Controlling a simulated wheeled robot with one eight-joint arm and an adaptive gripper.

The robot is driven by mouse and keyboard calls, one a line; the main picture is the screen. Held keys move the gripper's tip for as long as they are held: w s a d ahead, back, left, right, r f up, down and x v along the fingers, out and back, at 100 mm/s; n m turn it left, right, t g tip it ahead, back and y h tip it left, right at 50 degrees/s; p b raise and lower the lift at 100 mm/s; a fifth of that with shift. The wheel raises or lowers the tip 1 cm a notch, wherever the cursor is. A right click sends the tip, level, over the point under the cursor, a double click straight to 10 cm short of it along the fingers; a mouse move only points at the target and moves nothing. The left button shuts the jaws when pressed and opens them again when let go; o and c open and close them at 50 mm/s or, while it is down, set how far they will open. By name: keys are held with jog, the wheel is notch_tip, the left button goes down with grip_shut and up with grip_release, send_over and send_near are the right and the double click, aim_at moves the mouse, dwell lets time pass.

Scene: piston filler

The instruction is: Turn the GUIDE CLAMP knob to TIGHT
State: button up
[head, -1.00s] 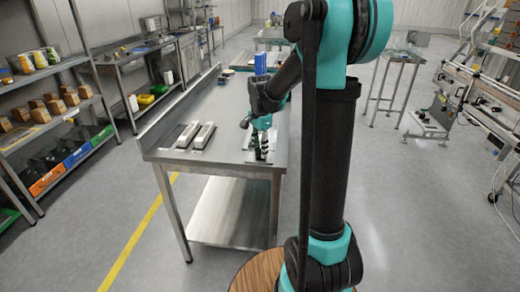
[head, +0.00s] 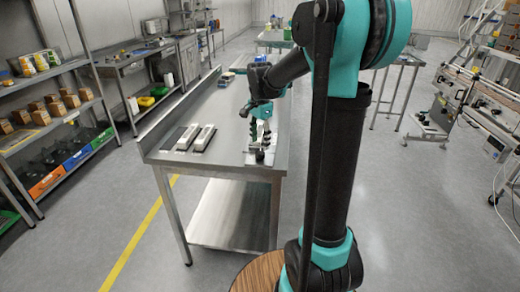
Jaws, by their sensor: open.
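My gripper (head: 260,138) points down over the near right end of the steel table (head: 225,110). Its dark fingers are apart and look empty. Just below the fingertips, a small dark upright part (head: 260,155) stands on a light plate at the table's front edge. It may be the clamp knob, but it is too small to tell its shape, its lettering or which way it points. Any TIGHT marking cannot be read.
Two pale bars on dark bases (head: 203,138) lie to the left on the table. Shelves with boxes and bins (head: 45,110) line the left wall. A conveyor-like machine (head: 485,95) stands far right. The table's middle is clear.

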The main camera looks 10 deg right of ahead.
aim_at(260, 153)
notch_tip(260, 153, up, 7)
dwell(0.3)
jog(key=shift+f, duration=0.15)
jog(key=s+d+f+n+t, duration=0.2)
jog(key=s+f+n, duration=0.4)
jog(key=s+f, duration=0.3)
jog(key=s+d+f+n+t, duration=0.2)
jog(key=s+f+n, duration=0.4)
jog(key=s+f, duration=0.4)
jog(key=s, duration=0.3)
jog(key=shift+s+n, duration=0.15)
jog(key=shift+n, duration=0.25)
